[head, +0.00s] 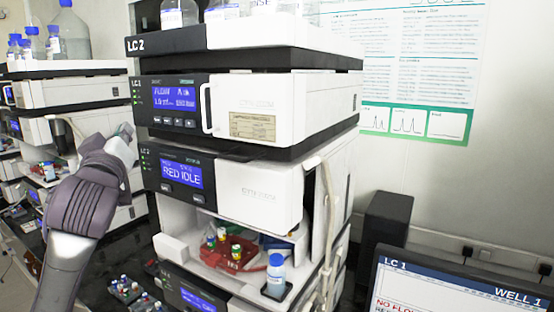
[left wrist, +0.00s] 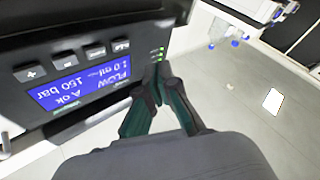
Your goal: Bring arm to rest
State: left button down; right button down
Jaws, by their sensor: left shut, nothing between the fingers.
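My left arm rises from the lower left in the head view, and its gripper (head: 127,137) is at the left side of the near instrument stack (head: 262,108). In the left wrist view my left gripper (left wrist: 158,82) has its dark green fingers brought together at the tips, with nothing between them. The tips are close to the front panel with the blue "FLOW" screen (left wrist: 82,86); I cannot tell whether they touch it. My right gripper is not in view.
A red tray (head: 228,258) with vials and a blue-capped bottle (head: 276,276) sit in the stack's open bay. A vial rack (head: 127,290) stands on the dark bench. A monitor (head: 455,290) is at lower right. Another stack (head: 75,92) stands behind my arm.

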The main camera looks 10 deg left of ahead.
pick_arm(q)
jog(key=s+d+f+m+g+h, duration=0.1)
jog(key=s+d+f+m+g, duration=0.15)
jog(key=f, duration=0.85)
jog(key=s+d+f+m+g+h, duration=0.1)
jog(key=d+f+m+g+h, duration=0.15)
jog(key=f, duration=0.85)
jog(key=s+d+f+m+g+h, duration=0.15)
jog(key=d+f, duration=0.25)
jog(key=f, duration=0.8)
jog(key=s+d+f+m+g+h, duration=0.15)
jog(key=s+d+f+g, duration=0.3)
jog(key=s+f, duration=0.8)
jog(key=s+d+f+m+g+h, duration=0.1)
jog(key=s+d+f+m+g, duration=0.3)
jog(key=s+f, duration=0.8)
jog(key=s+f+g+b, duration=0.1)
jog(key=s+f+b, duration=0.1)
jog(key=f, duration=1.1)
jog(key=s+f+g+b, duration=0.2)
jog(key=f, duration=1.1)
jog(key=s+a+f+g+b, duration=0.1)
jog(key=s+a+f+b, duration=0.2)
jog(key=s+f, duration=1.4)
notch_tip(320, 180, down, 4)
jog(key=shift+s+a+f+b, duration=0.2)
jog(key=shift+f+b, duration=0.05)
jog(key=shift+b, duration=0.35)
